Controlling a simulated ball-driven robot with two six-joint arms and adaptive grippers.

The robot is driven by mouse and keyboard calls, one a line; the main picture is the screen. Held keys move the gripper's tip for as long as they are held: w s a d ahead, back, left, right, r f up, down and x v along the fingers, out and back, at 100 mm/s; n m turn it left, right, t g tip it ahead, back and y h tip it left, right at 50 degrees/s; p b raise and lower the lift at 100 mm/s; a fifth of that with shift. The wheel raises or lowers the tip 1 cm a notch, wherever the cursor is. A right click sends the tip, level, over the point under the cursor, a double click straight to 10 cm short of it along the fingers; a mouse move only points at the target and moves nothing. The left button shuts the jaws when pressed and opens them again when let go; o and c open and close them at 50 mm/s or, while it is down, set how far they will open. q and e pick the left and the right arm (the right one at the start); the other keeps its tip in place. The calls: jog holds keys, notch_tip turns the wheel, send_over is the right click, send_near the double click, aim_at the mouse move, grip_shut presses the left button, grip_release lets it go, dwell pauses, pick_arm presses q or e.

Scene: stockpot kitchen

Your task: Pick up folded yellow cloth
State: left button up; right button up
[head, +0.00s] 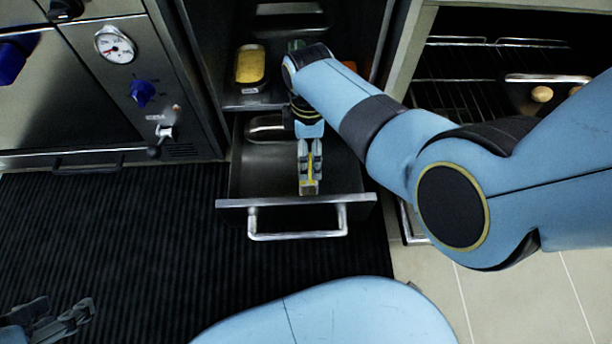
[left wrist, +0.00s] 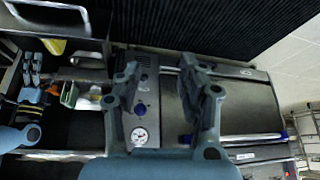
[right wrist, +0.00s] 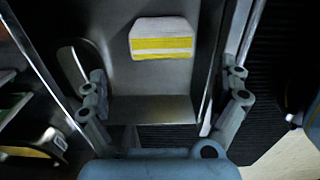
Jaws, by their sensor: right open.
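The folded yellow cloth (right wrist: 162,38), yellow with white bands, lies flat in the open drawer (right wrist: 150,108) in the right wrist view. My right gripper (right wrist: 165,85) is open and empty above the drawer, its fingers to either side, with the cloth ahead of them. In the head view my right gripper (head: 309,182) hangs over the drawer and largely hides the cloth; only yellow slivers show at its fingers. A yellow patch of the cloth (left wrist: 53,46) shows in the left wrist view. My left gripper (head: 60,318) is open and empty, low at the left (left wrist: 163,78).
A metal pan (head: 266,127) lies at the drawer's back left. A tray with yellow contents (head: 250,66) stands on the shelf above. The drawer handle (head: 298,235) juts forward over the black mat (head: 120,230). An oven rack (head: 470,75) is at the right.

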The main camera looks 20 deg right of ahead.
aim_at(309, 158)
notch_tip(309, 158, down, 2)
jog(key=shift+s+f+b, duration=0.1)
jog(key=shift+b, duration=0.4)
jog(key=shift+f+b, duration=0.55)
jog(key=shift+f, duration=0.15)
jog(key=shift+f+b, duration=0.55)
jog(key=shift+f, duration=0.1)
pick_arm(q)
notch_tip(309, 158, down, 6)
jog(key=s+t+b, duration=0.2)
jog(key=t, duration=0.4)
pick_arm(e)
jog(key=shift+s+a+f, duration=0.1)
jog(key=shift+f, duration=0.8)
jog(key=shift+f+b, duration=0.5)
jog(key=shift+f, duration=0.3)
pick_arm(q)
jog(key=w+d+r+m+t+h, duration=0.1)
jog(key=w+r+t, duration=0.4)
jog(key=w+r, duration=0.3)
jog(key=shift+w+d+r, duration=0.25)
jog(key=shift+d+r, duration=0.05)
jog(key=shift+r, duration=0.5)
pick_arm(e)
jog(key=c, duration=1.1)
